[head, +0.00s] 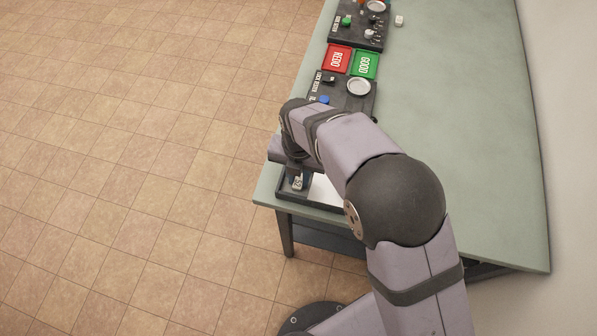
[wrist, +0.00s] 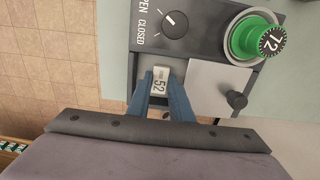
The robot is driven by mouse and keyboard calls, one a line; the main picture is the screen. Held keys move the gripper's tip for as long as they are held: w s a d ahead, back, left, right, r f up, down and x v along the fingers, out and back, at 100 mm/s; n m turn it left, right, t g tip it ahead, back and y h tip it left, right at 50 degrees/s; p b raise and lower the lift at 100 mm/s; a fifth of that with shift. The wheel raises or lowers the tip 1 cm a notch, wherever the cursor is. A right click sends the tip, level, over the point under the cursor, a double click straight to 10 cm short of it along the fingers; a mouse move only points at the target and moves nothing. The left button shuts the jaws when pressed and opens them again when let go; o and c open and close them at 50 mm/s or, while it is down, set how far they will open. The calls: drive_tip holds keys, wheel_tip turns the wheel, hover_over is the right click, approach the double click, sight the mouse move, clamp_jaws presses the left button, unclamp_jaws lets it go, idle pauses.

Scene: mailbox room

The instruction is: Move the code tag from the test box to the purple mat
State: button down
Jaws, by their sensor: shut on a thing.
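The code tag (wrist: 159,78), a small white piece marked 52, is between the blue fingertips of my gripper (wrist: 161,88) in the wrist view. My gripper is shut on it. In the head view the tag (head: 297,183) shows below my wrist, over the table's near left end. Behind it in the wrist view is a dark box (wrist: 185,47) with an OPEN/CLOSED dial, which looks like the test box. I cannot tell how high the tag is above it. My arm hides much of this box in the head view. I see no purple mat.
The box carries a green knob (wrist: 245,40) with a black 72 cap and a pale grey plate (wrist: 212,85) with a black knob. Farther along the green table (head: 455,80) are a red tray (head: 336,59), a green tray (head: 365,65) and more dark panels. Its right side is clear.

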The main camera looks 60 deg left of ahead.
sight(298, 181)
drive_tip(key=shift+r+p, duration=1.6)
drive_tip(key=shift+r, duration=0.6)
